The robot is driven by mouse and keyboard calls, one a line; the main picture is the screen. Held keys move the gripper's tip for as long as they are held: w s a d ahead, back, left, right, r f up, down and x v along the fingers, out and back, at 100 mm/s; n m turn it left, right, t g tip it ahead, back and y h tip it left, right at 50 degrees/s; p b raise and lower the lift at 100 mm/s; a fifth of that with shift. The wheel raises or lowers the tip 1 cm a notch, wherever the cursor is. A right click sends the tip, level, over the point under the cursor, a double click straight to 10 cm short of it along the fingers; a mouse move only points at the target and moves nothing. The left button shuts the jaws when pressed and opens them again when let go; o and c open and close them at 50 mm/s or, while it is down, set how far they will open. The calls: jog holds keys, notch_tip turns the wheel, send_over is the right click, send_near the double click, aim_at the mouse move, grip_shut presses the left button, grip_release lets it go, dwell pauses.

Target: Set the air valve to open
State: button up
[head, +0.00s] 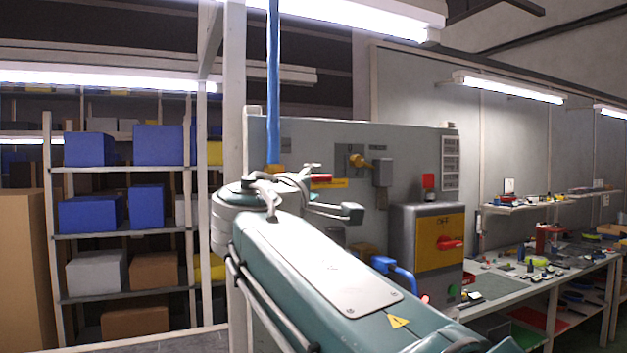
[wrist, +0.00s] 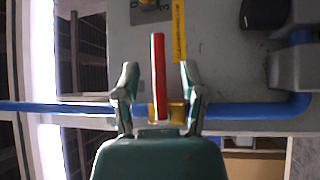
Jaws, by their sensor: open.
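The air valve has a red lever (head: 321,178) and a brass body (head: 274,169) on a vertical blue pipe (head: 273,80). In the wrist view the red lever (wrist: 158,75) stands across the blue pipe (wrist: 50,107), at right angles to it. The brass body (wrist: 176,112) shows at the lever's base. My gripper (wrist: 159,80) is open, with one finger on each side of the lever. Gaps show on both sides, so neither finger appears to touch it. In the head view my gripper (head: 325,191) is at the valve, and my arm hides the lower pipe.
A grey panel (head: 410,150) stands behind the valve, with a yellow label strip (wrist: 179,30) beside the lever. A control box (head: 425,220) with a red rotary switch (head: 450,244) is at right. Shelves with blue bins (head: 160,145) stand left; a cluttered workbench (head: 510,283) is at far right.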

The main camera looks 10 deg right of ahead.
aim_at(316, 181)
jog(key=w, duration=0.2)
jog(key=w+d, duration=0.1)
jog(key=shift+w+r, duration=0.3)
jog(key=shift+d, duration=0.5)
grip_shut()
